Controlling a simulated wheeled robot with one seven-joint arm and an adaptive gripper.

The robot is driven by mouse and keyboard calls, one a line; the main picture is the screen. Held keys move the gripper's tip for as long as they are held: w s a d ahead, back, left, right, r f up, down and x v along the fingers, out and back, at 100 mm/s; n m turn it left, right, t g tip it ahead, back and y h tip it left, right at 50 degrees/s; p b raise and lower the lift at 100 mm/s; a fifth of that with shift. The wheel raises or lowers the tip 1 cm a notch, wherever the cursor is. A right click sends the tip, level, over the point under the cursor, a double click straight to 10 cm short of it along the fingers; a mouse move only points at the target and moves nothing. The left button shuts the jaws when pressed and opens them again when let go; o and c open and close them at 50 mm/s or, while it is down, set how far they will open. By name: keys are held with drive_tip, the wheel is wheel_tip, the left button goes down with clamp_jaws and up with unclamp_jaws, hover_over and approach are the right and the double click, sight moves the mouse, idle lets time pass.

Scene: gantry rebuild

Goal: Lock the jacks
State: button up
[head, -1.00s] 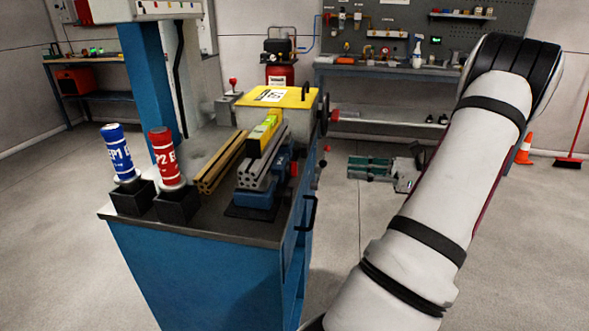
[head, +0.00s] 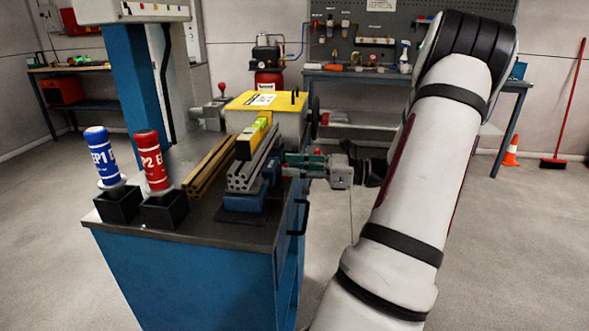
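Blue jacks (head: 243,203) stand on the bench under a grey slotted rail (head: 250,172); another blue part (head: 272,168) shows further back along the rail's right side. A yellow-green level (head: 251,138) lies on top of the rail. My gripper (head: 287,165) reaches in from the right, level with the rail, with its green-marked fingers pointing left at the blue jack's right side. The fingertips are close to the jack; contact and the gap between them are too small to tell. The red knob seen earlier on the jack's right side is hidden behind the fingers.
A brass-coloured rail (head: 208,178) lies left of the grey one. Blue (head: 103,156) and red (head: 152,160) bottles stand in black holders at the front left. A yellow-topped box (head: 266,101) with a handwheel is behind.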

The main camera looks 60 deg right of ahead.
clamp_jaws()
drive_tip(key=shift+r+m+p, duration=0.15)
drive_tip(key=shift+m+p, duration=0.25)
drive_tip(key=shift+p, duration=0.8)
drive_tip(key=m+p, duration=0.5)
drive_tip(key=d+f+m+p, duration=0.1)
drive_tip(key=m+p, duration=0.4)
drive_tip(key=m, duration=0.1)
drive_tip(key=f+m+p, duration=0.1)
drive_tip(key=m+p, duration=0.4)
drive_tip(key=m, duration=0.1)
drive_tip(key=shift+w+d, duration=0.2)
drive_tip(key=shift+w, duration=0.05)
